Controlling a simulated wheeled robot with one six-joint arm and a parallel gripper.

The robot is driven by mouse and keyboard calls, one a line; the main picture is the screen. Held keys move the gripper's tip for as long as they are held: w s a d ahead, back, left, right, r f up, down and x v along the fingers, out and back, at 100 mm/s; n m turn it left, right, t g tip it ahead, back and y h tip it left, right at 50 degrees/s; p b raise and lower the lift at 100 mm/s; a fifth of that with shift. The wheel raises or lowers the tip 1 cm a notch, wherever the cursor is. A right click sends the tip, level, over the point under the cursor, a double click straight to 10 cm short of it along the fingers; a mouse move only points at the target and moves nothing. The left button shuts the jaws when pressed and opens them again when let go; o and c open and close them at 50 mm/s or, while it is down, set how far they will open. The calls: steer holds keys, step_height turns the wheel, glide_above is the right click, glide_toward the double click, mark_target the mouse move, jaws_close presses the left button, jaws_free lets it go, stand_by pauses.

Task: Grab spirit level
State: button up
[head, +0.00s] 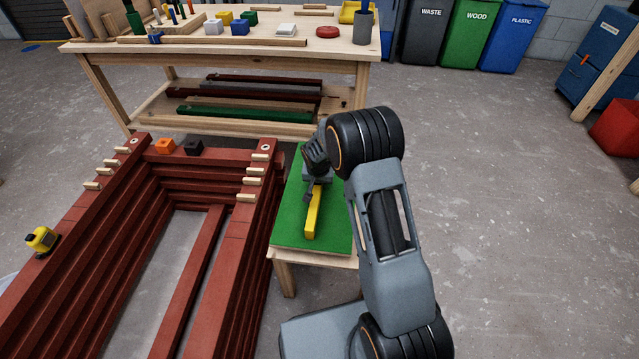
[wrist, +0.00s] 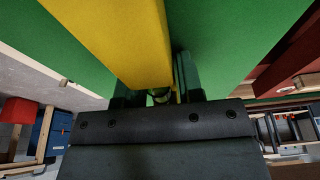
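The spirit level is a yellow bar (head: 313,212) lying on a green-topped bench (head: 338,236) in the head view. Its far part is hidden under my gripper. My gripper (head: 314,188) is low over the level's far part, pointing down. In the wrist view my gripper (wrist: 157,92) has one finger on each side of the level. A narrow dark gap shows beside the right finger, so it looks open around the level.
A red batten frame (head: 258,190) with small wooden pegs stands close to the left of the bench. A wooden workbench (head: 340,50) with tools and blocks is behind. Bins stand at the back right. The floor to the right is clear.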

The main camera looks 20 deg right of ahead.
steer(key=c, duration=0.6)
jaws_close()
steer(key=shift+r, duration=0.1)
